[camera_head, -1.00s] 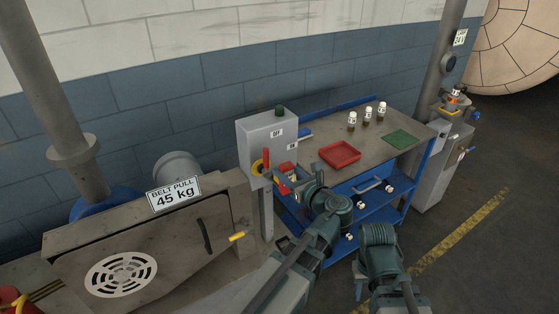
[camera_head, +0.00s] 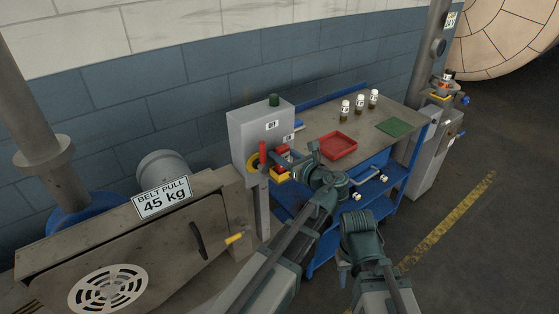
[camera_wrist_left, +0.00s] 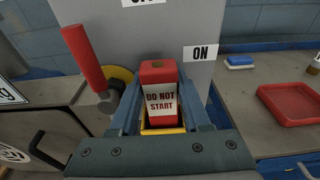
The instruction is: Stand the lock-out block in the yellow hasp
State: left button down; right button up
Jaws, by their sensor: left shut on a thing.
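The lock-out block (camera_wrist_left: 159,88) is red with a white "DO NOT START" label. In the left wrist view it stands upright between the fingers of my left gripper (camera_wrist_left: 163,110), which is shut on it. The yellow hasp (camera_wrist_left: 162,130) shows around the block's lower end; I cannot tell whether the block is seated in it or just above. In the head view my left gripper (camera_head: 291,166) is at the grey switch box's right front, beside the yellow hasp (camera_head: 281,175). My right gripper (camera_head: 343,276) hangs low in front of the blue bench, its fingers unclear.
The grey switch box (camera_head: 260,130) carries a red lever (camera_wrist_left: 84,58) just left of the block. A red tray (camera_head: 338,146), several small bottles (camera_head: 360,103) and a green mat (camera_head: 394,128) are on the bench (camera_head: 378,147). The floor at right is clear.

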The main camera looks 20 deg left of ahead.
pick_arm(q)
jog(key=shift+a+f, duration=0.15)
jog(key=shift+f, duration=0.05)
pick_arm(e)
jog(key=shift+w+a+f, duration=0.1)
jog(key=shift+a+f, duration=0.05)
jog(key=shift+f, duration=0.05)
pick_arm(q)
jog(key=shift+f, duration=0.2)
jog(key=shift+c, duration=1.8)
grip_release()
pick_arm(e)
jog(key=shift+f, duration=0.1)
pick_arm(q)
jog(key=shift+r, duration=0.1)
